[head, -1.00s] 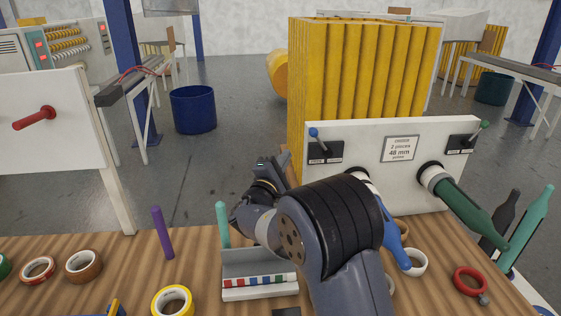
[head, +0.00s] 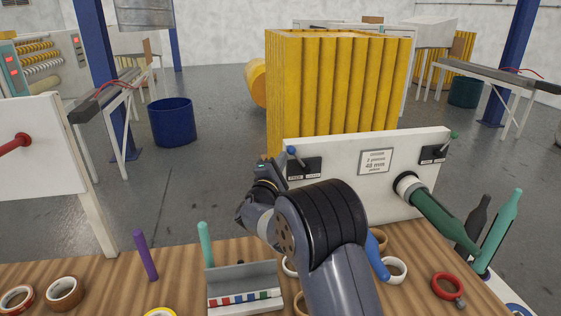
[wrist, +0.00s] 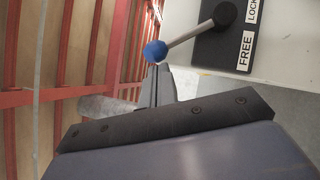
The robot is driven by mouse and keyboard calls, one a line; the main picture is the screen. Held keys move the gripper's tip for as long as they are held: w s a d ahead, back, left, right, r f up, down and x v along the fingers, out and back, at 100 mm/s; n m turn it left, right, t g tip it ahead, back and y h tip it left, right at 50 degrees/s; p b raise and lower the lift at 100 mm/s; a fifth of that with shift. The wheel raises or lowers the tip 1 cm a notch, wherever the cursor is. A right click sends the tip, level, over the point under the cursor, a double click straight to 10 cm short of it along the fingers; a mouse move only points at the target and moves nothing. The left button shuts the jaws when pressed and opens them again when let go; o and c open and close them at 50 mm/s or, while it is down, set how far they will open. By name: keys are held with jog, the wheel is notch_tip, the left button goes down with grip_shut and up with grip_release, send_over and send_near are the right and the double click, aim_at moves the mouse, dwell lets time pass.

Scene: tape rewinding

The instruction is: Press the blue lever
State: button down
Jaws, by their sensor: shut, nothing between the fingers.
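The blue lever (head: 291,149) has a blue ball on a grey rod. It juts from a black plate (head: 304,168) at the upper left of the white board. In the wrist view the ball (wrist: 155,51) is at the top centre. Its rod runs up and right to a dark pivot on a plate (wrist: 215,45) labelled FREE and LOCK. My gripper (head: 266,168) is just left of the lever in the head view. In the wrist view my shut, empty gripper (wrist: 157,70) has its fingertips right at the ball; I cannot tell whether they touch.
The white board (head: 335,145) also carries a green-tipped lever (head: 454,136) at its right and a green bottle-shaped piece (head: 445,215) on a spindle.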

jog(key=shift+w+d+r+m+g+b, duration=0.1)
jog(key=shift+d+r+m+g+b, duration=0.45)
jog(key=shift+m+b, duration=0.4)
jog(key=shift+w+d+r+m+g+b, duration=0.1)
jog(key=shift+d+r+m+g+b, duration=0.4)
jog(key=shift+m+b, duration=0.4)
jog(key=shift+w+d+r+m+g+y+p, duration=0.3)
jog(key=shift+d+m+g+y, duration=0.35)
jog(key=shift+d+m, duration=0.65)
jog(key=shift+w+d+r+m+g+y+p, duration=0.1)
jog(key=shift+w+d+r+m+g+y, duration=0.15)
jog(key=shift+d+r+m+g+y, duration=0.9)
jog(key=shift+w+d+f+m+g+h+p, duration=0.25)
jog(key=shift+d+m, duration=0.65)
jog(key=shift+d, duration=1)
jog(key=shift+f, duration=0.15)
